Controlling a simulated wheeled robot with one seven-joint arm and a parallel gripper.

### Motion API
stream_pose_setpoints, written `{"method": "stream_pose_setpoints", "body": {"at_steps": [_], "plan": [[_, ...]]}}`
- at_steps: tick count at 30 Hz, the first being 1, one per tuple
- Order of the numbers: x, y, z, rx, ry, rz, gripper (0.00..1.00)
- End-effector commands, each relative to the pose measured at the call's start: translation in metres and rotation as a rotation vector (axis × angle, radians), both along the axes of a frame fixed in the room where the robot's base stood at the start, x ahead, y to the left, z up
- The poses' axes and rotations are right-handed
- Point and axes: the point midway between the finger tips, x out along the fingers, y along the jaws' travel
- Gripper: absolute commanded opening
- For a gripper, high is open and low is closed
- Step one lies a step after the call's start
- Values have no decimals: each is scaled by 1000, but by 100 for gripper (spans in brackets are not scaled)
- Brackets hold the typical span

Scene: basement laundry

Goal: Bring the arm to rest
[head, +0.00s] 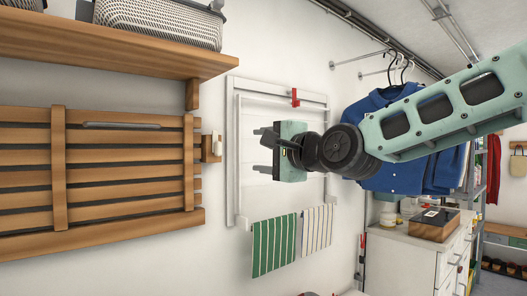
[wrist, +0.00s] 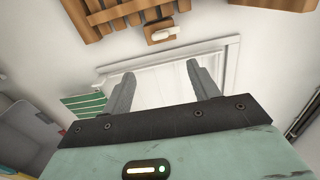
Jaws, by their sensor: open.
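My gripper (head: 264,153) is raised in front of the white wall frame, fingers pointing left in the head view. It is open, with nothing between its two fingers. In the wrist view my gripper (wrist: 163,88) shows two grey fingers spread apart, with the white frame (wrist: 170,78) behind them. My arm reaches in from the right of the head view, across blue hanging shirts.
A slatted wooden panel (head: 120,170) is on the wall at left, below a wooden shelf (head: 110,50) with a woven basket (head: 160,22). A green striped towel (head: 274,246) hangs below the frame. Blue shirts (head: 395,177) hang behind my arm. A white cabinet (head: 405,262) stands lower right.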

Motion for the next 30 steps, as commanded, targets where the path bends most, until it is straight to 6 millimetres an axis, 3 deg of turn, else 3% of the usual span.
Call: {"method": "stream_pose_setpoints", "body": {"at_steps": [11, 14, 17, 22, 26, 30], "plan": [[0, 0, 0, 0, 0, 0, 60], [-4, 6, -9, -34, 9, 12, 60], [-17, 21, -39, -160, 40, 49, 60], [-72, 45, -133, -569, 116, 200, 60], [-126, 39, -197, -892, 158, 360, 60], [-190, 15, -248, -1192, 188, 570, 60]]}}
